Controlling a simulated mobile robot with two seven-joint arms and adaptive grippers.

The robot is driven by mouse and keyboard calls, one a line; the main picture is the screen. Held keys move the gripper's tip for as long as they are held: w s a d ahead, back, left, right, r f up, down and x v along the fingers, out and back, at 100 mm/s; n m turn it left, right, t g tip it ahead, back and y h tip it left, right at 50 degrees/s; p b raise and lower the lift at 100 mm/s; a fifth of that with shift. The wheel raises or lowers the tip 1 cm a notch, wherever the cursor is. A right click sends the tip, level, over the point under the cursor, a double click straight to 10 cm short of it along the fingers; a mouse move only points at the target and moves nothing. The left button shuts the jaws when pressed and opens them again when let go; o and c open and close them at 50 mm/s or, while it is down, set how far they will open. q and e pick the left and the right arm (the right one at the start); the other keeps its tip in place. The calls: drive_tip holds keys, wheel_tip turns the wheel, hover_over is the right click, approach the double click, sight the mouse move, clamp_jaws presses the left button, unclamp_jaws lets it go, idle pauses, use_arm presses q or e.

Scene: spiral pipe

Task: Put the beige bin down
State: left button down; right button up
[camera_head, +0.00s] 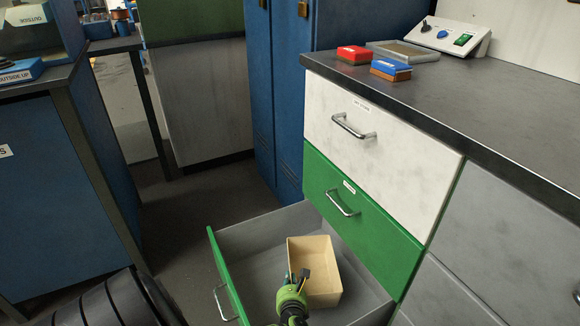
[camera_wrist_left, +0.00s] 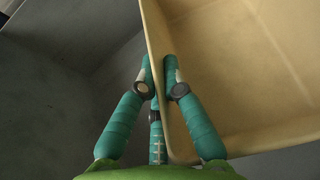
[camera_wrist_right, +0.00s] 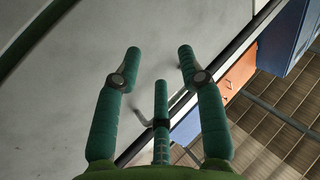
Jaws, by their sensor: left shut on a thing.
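The beige bin (camera_head: 320,262) is an open, empty box inside the pulled-out lowest drawer (camera_head: 262,228), which has a green front and grey walls. My left gripper (camera_head: 297,279) is shut on the bin's near left wall. In the left wrist view, its teal fingers (camera_wrist_left: 158,65) pinch the wall of the bin (camera_wrist_left: 245,70), one finger inside and one outside. The bin looks roughly upright; I cannot tell whether its base touches the drawer floor. My right gripper (camera_wrist_right: 160,52) shows only in its wrist view, open and empty.
Closed white (camera_head: 375,145) and green (camera_head: 362,208) drawers are above the open one. The dark worktop (camera_head: 470,110) holds a red box (camera_head: 354,54), a blue box (camera_head: 390,69), a grey tray (camera_head: 403,51) and a switch panel (camera_head: 448,36).

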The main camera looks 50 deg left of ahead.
use_arm(q)
drive_tip(key=shift+f, duration=0.3)
drive_tip(key=c, duration=1.4)
unclamp_jaws()
use_arm(e)
drive_tip(key=r, duration=0.1)
drive_tip(key=r+t+y, duration=0.1)
drive_tip(key=s+r, duration=0.1)
drive_tip(key=shift+a, duration=0.35)
drive_tip(key=shift+w, duration=0.1)
drive_tip(key=s+d+f+g+h+p, duration=0.1)
drive_tip(key=d+f+g+h, duration=0.15)
drive_tip(key=f, duration=0.35)
drive_tip(key=s+d+f+m+g+h+p, duration=0.1)
drive_tip(key=f+g, duration=0.3)
drive_tip(key=f, duration=0.1)
drive_tip(key=s+d+f+g+h+p, duration=0.1)
drive_tip(key=d+f+g, duration=0.15)
drive_tip(key=f, duration=0.35)
use_arm(q)
drive_tip(key=shift+r+p+v, duration=0.25)
drive_tip(key=shift+v, duration=1.75)
drive_tip(key=shift+r+p+v, duration=0.25)
drive_tip(key=shift+v, duration=1.75)
use_arm(e)
drive_tip(key=s+d+f+m+g+h, duration=0.1)
drive_tip(key=s+d+f+g, duration=0.1)
drive_tip(key=s+f+g, duration=0.3)
drive_tip(key=shift+s+d, duration=0.4)
drive_tip(key=shift+s, duration=0.55)
